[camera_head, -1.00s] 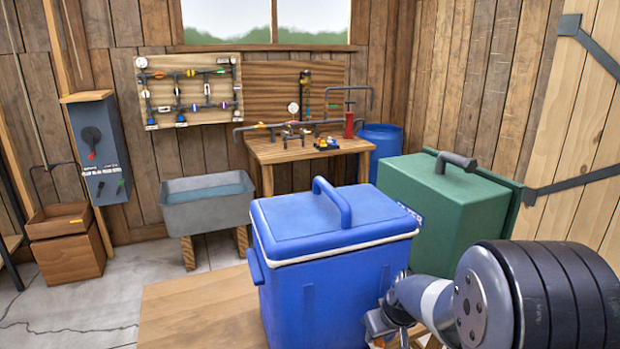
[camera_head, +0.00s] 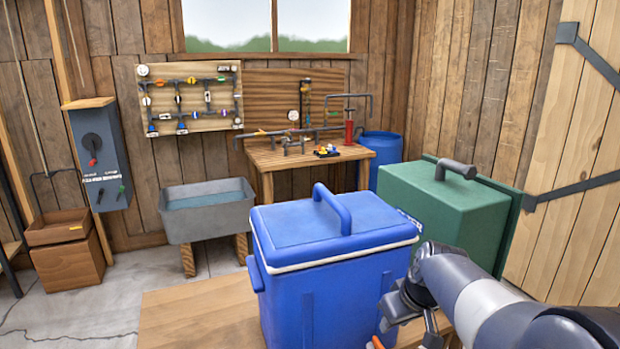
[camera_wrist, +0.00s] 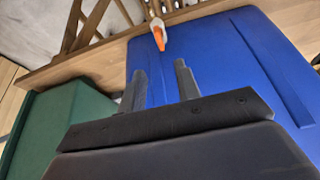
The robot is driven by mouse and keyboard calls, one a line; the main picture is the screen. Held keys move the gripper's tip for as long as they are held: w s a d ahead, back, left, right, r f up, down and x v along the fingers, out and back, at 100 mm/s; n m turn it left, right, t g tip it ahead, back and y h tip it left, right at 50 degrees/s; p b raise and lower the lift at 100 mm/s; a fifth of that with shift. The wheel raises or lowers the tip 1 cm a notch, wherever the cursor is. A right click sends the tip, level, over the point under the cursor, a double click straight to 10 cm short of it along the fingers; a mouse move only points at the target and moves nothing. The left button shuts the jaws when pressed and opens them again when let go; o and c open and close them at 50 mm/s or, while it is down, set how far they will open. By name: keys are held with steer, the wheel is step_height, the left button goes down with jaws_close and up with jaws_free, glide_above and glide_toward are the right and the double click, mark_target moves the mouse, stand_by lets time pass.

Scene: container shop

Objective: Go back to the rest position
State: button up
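My gripper (camera_wrist: 160,88) shows in the wrist view with its two fingers apart and nothing between them. The blue side of the cooler fills the view behind it. In the head view my arm reaches in from the lower right. My gripper (camera_head: 388,322) is low beside the right side of the blue cooler (camera_head: 320,290), partly cut off by the bottom edge of the picture. I cannot tell whether it touches the cooler. The cooler's lid is shut and its handle is up.
A green case (camera_head: 450,205) stands behind and right of the cooler, close to my arm. The cooler stands on a wooden table (camera_head: 200,310), bare at left. A small orange-and-white item (camera_wrist: 158,35) lies beside the cooler. A grey sink (camera_head: 205,215) and workbench (camera_head: 310,155) stand further back.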

mark_target(378, 342)
steer(key=x, duration=1)
steer(key=shift+a+f, duration=0.1)
steer(key=shift+f, duration=0.3)
steer(key=shift+r+p, duration=0.1)
steer(key=shift+p, duration=0.2)
steer(key=shift+m+p, duration=0.6)
steer(key=shift+m, duration=0.1)
steer(key=shift+a+m+h+p, duration=0.1)
steer(key=shift+m+h+p, duration=0.55)
steer(key=shift+m, duration=0.35)
steer(key=shift+a+f+m+h+b, duration=0.1)
steer(key=shift+m+h+b, duration=0.3)
steer(key=shift+m, duration=0.6)
steer(key=shift+a+f+m+h+b, duration=0.1)
steer(key=shift+m+h+b, duration=0.25)
steer(key=shift+m, duration=0.65)
steer(key=v, duration=1.1)
steer(key=shift+d, duration=0.1)
